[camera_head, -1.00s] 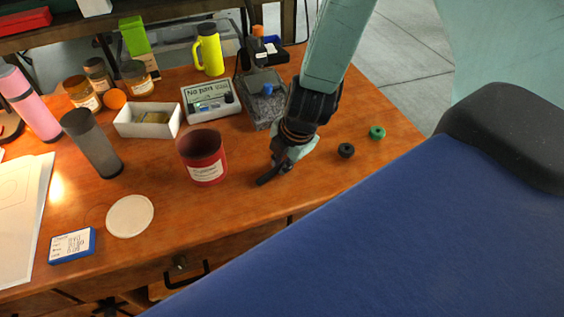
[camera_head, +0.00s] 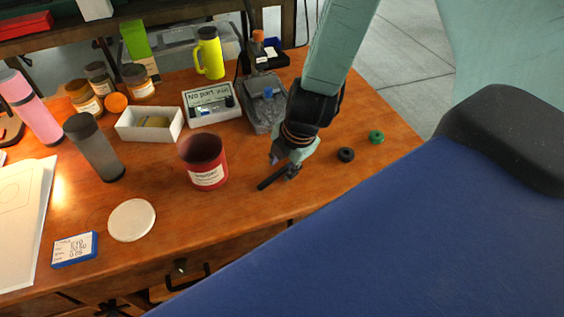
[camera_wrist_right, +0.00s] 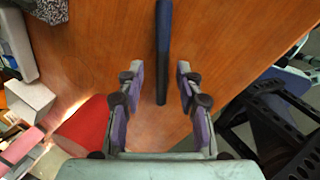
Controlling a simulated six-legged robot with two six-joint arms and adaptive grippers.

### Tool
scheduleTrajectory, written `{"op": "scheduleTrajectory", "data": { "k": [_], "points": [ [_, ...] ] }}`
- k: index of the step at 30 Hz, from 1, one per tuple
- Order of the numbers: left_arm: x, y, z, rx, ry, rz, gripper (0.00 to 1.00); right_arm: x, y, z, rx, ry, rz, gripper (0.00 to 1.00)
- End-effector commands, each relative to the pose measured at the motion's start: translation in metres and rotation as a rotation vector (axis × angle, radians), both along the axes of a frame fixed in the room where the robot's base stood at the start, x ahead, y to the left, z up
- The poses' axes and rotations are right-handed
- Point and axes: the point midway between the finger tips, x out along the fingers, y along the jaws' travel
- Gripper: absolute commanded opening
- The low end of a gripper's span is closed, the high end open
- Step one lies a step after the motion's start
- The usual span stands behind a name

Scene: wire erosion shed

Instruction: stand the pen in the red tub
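The pen (camera_head: 272,179), dark and slim, lies to the right of the red tub in the head view. In the right wrist view the dark blue pen (camera_wrist_right: 163,45) runs upright in the picture, its near end between my fingers. My right gripper (camera_wrist_right: 160,80) is open, with a gap on each side of the pen. In the head view the right gripper (camera_head: 288,170) is low over the table at the pen's right end. The red tub (camera_head: 204,155) stands upright with a white label; its side shows in the wrist view (camera_wrist_right: 88,126). My left gripper is out of view.
A white disc (camera_head: 131,220) and blue box (camera_head: 74,249) lie on the near left. A white tray (camera_head: 149,126), display box (camera_head: 211,104) and grey block (camera_head: 264,110) stand behind the tub. Black (camera_head: 346,154) and green (camera_head: 376,137) rings lie at right.

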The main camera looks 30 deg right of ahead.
Motion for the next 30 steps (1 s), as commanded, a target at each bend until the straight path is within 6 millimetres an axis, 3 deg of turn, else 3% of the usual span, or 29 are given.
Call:
{"op": "scheduleTrajectory", "data": {
  "k": [6,30],
  "points": [
    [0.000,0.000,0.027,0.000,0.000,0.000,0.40,-0.006,-0.001,0.028,0.001,-0.001,-0.002,0.36],
    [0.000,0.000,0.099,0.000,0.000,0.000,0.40,-0.029,-0.005,0.101,0.001,-0.001,-0.002,0.36]
  ]
}}
